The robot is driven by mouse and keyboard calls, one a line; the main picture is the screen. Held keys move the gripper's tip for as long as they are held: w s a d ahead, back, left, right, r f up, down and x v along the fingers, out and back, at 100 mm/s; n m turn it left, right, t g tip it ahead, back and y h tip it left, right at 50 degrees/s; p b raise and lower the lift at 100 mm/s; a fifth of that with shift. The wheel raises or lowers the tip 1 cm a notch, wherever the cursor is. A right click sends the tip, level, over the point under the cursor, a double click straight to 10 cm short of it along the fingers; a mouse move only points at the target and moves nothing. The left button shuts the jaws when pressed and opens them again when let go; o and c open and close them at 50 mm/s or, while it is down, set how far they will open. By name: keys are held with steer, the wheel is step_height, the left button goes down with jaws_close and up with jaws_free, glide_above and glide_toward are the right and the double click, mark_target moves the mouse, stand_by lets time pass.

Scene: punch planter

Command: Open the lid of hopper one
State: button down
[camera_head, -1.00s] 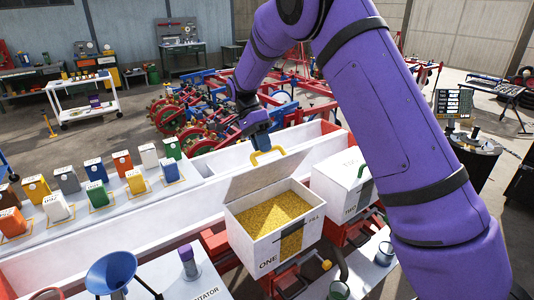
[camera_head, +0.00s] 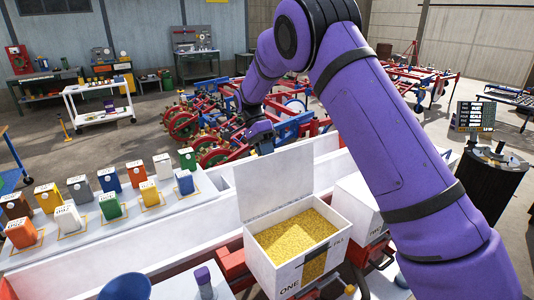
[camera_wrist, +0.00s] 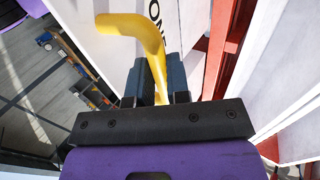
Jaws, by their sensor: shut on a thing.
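Hopper one (camera_head: 292,280) is a white box marked ONE, filled with yellow grain (camera_head: 298,237). Its white lid (camera_head: 275,185) stands nearly upright at the back edge, leaving the top open. My gripper (camera_head: 262,142) is behind the lid's upper edge. In the wrist view, my gripper (camera_wrist: 156,88) is shut on the yellow lid handle (camera_wrist: 133,28), with the lid's lettered white face beyond it. In the head view the handle is hidden behind the lid.
A second white hopper (camera_head: 360,210) stands right of hopper one, partly hidden by my arm. A long white trough (camera_head: 150,240) runs at the left, beside a table of several coloured seed boxes (camera_head: 108,206). Red and blue machinery (camera_head: 215,125) lies behind.

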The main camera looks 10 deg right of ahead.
steer(key=shift+s+f, duration=0.1)
steer(key=shift+f, duration=0.15)
steer(key=c, duration=1.1)
jaws_free()
steer(key=shift+r, duration=0.1)
steer(key=shift+r, duration=0.15)
steer(key=v, duration=1)
steer(key=shift+w, duration=0.4)
steer(key=shift+a+r, duration=0.1)
steer(key=shift+r, duration=0.05)
